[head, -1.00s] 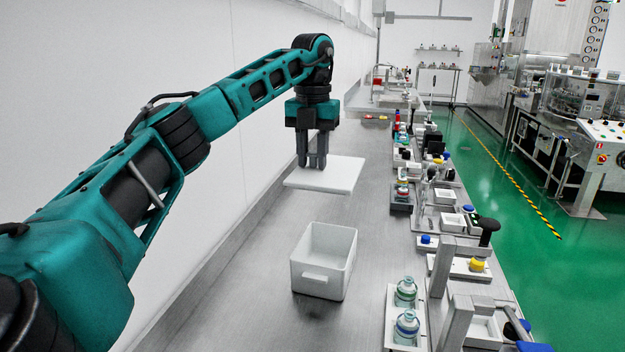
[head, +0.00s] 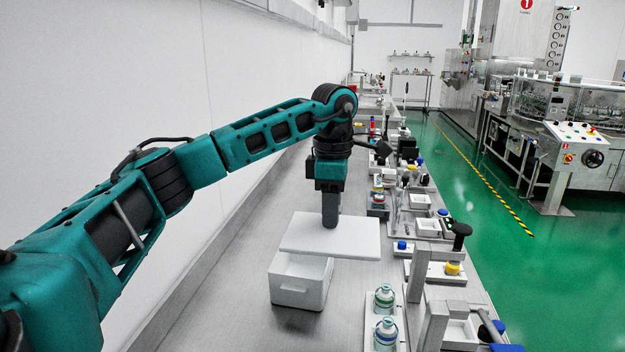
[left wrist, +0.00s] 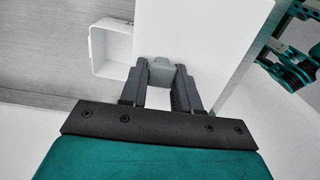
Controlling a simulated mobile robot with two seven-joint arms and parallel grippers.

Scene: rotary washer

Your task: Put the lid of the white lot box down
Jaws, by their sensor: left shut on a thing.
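The white lid (head: 297,238) is a flat slab, held roughly level above the open white lot box (head: 299,290). It covers the box's far part in the head view and sticks out past its right side. My left gripper (head: 331,224) is shut on the lid's grey handle and points down. In the left wrist view the handle (left wrist: 161,70) sits between the gripper's fingers (left wrist: 160,90). The lid (left wrist: 195,35) fills the middle there, and part of the box (left wrist: 100,50) shows left of it. Whether lid and box touch is unclear. My right gripper is out of view.
The steel bench (head: 230,290) is clear left of the box. A white tray with glass bottles (head: 384,298) stands close to the box's right. Several trays and small parts line the bench's right edge, with a yellow-capped item (head: 452,268) among them. A white wall runs along the left.

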